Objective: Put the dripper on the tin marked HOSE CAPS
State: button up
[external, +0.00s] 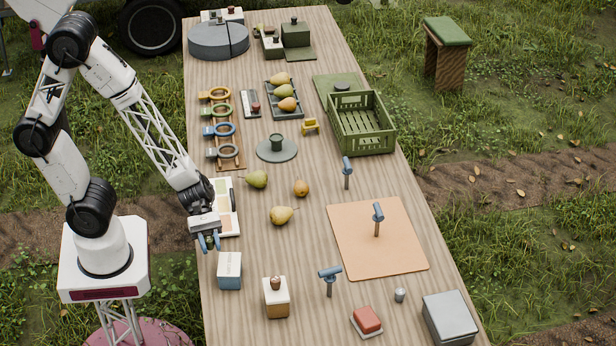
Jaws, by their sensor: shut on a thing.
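My gripper (209,242) is at the left edge of the table, pointing down, with blue fingers. It is shut on a small dark thing, probably the dripper, mostly hidden between the fingers; its shape is not clear. A blue tin with a pale top (229,270) stands just below and to the right of my gripper in the picture. Its top carries small lettering that I cannot read, so I cannot confirm it is the HOSE CAPS tin. The held thing appears apart from this tin.
A wood-brown box with a white top (276,299) stands right of the blue tin. Blue-headed stakes (329,278) stand further right, one on an orange mat (350,255). Pears (281,215) lie mid-table. A pale tray (228,225) lies beside my gripper.

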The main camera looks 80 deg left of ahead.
send_over(231, 268)
jog(key=shift+f, duration=0.3)
jog(key=shift+f, duration=1.75)
jog(key=shift+f, duration=0.1)
jog(key=o, duration=0.9)
jog(key=shift+v, duration=6.05)
